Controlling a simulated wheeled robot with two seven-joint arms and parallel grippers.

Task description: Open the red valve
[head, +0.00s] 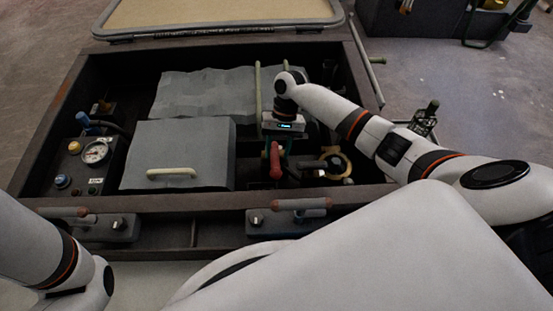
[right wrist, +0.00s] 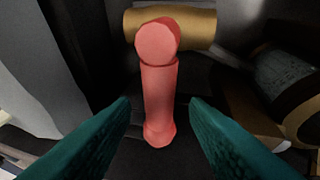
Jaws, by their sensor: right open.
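The red valve handle (head: 275,160) stands in the right part of the dark open bay in the head view. In the right wrist view the red handle (right wrist: 160,90) runs upright through the middle, with a brass-coloured cylinder (right wrist: 195,27) behind its top end. My right gripper (head: 281,150) is at the handle; its green fingers (right wrist: 160,125) are apart, one on each side of the handle's lower end, with visible gaps to it. My left arm shows at the lower left of the head view, but its gripper is out of view.
Grey box covers, one with a pale handle (head: 173,172), fill the middle of the bay. A gauge panel (head: 96,152) stands at the left. A yellow ring (head: 338,160) lies right of the valve. The bay's front rim (head: 190,203) carries two red-handled latches.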

